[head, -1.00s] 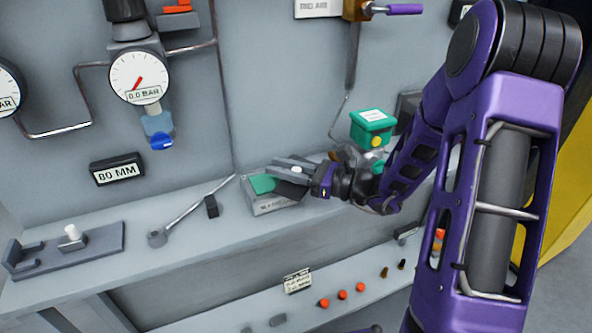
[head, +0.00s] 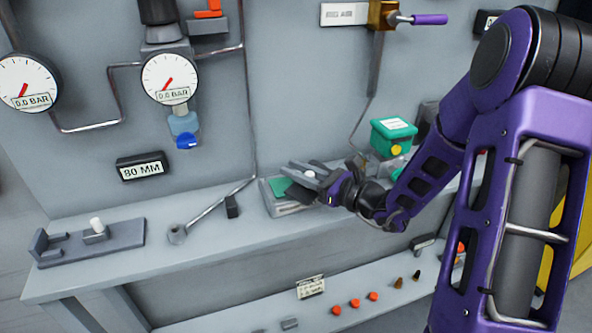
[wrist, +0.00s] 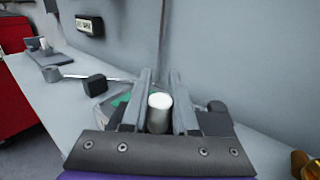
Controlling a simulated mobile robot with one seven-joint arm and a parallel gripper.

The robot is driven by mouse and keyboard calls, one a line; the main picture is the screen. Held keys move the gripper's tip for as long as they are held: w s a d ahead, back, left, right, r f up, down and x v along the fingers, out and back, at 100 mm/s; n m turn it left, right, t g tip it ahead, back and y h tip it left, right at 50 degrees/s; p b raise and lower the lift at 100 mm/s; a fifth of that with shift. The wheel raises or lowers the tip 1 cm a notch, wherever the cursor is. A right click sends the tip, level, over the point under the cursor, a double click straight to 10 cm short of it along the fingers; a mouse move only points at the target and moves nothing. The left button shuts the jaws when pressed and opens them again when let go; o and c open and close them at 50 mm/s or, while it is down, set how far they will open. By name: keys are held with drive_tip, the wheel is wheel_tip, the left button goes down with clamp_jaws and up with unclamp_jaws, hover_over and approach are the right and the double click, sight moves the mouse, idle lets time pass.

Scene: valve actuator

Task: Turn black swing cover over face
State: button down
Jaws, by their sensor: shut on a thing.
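A grey box (head: 280,211) with a green face (head: 281,186) on top sits on the shelf. A black piece (head: 301,195), which looks like the swing cover, lies over the right part of the box, beside the green. My gripper (head: 309,176) is over the box, reaching in from the right. Its two grey fingers are shut on a white knob (wrist: 160,103), which stands upright between them in the wrist view. The join between knob and black piece is hidden. In the wrist view part of the green face (wrist: 122,98) shows left of the fingers.
A wrench-like bar (head: 212,208) with a black block (head: 232,206) lies left of the box. A grey fixture (head: 122,233) with a white pin stands farther left. The wall rises close behind.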

drive_tip(key=shift+w+d+r, duration=0.15)
drive_tip(key=shift+w+d, duration=0.25)
drive_tip(key=shift+d, duration=0.15)
drive_tip(key=c, duration=1.1)
unclamp_jaws()
drive_tip(key=shift+c, duration=0.2)
drive_tip(key=o, duration=0.5)
drive_tip(key=shift+w, duration=0.2)
drive_tip(key=shift+c, duration=0.2)
drive_tip(key=shift+a, duration=0.1)
drive_tip(key=shift+s+a, duration=0.15)
drive_tip(key=v, duration=1.7)
drive_tip(key=shift+s, duration=0.25)
drive_tip(key=shift+c, duration=0.4)
